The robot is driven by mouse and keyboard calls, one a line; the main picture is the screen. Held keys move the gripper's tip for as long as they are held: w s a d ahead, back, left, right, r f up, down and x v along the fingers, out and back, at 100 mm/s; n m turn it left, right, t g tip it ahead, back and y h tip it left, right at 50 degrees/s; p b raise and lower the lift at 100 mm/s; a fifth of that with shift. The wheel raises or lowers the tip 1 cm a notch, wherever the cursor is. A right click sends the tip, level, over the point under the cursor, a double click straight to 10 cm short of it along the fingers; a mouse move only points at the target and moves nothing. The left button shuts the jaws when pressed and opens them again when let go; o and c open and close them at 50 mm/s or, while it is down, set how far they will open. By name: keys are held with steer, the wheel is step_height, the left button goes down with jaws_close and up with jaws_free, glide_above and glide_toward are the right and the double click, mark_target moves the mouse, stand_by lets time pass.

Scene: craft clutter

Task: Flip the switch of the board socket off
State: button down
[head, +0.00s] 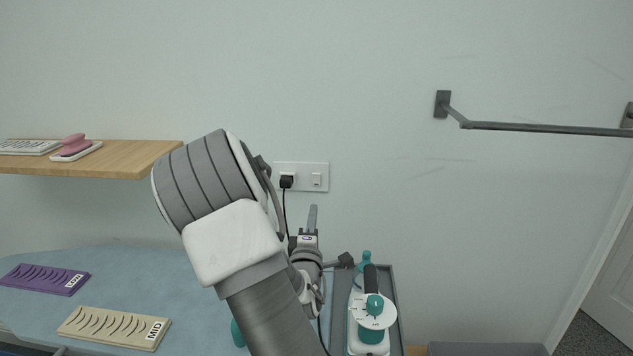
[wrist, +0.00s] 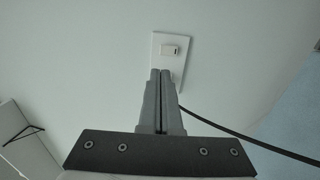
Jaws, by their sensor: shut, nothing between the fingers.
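The board socket is a white wall plate (head: 301,168) above the blue board. A black plug (head: 287,182) sits in its left part and a small pale switch (head: 317,180) is on its right part. In the wrist view the plate (wrist: 157,42) is ahead, with the switch (wrist: 171,50) just beyond my fingertips. My gripper (head: 313,208) is shut and empty, pointing up just below the plate in the head view. In the wrist view its closed fingers (wrist: 161,74) overlap the plate's near part and hide the plug. Contact with the switch cannot be told.
A black cord (wrist: 235,131) runs to the right past my fingers. A white and teal iron (head: 371,325) stands in a grey tray (head: 393,290). The blue board (head: 130,270) bears purple and beige plates.

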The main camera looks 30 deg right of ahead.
mark_target(319, 174)
steer(key=p+x, duration=0.1)
steer(key=x, duration=1.3)
steer(key=shift+p, duration=0.3)
steer(key=shift+w+d+r+g+p, duration=0.15)
steer(key=shift+w+r+g+p, duration=0.15)
steer(key=shift+r+p, duration=0.25)
steer(key=shift+f, duration=0.45)
steer(key=shift+s, duration=0.15)
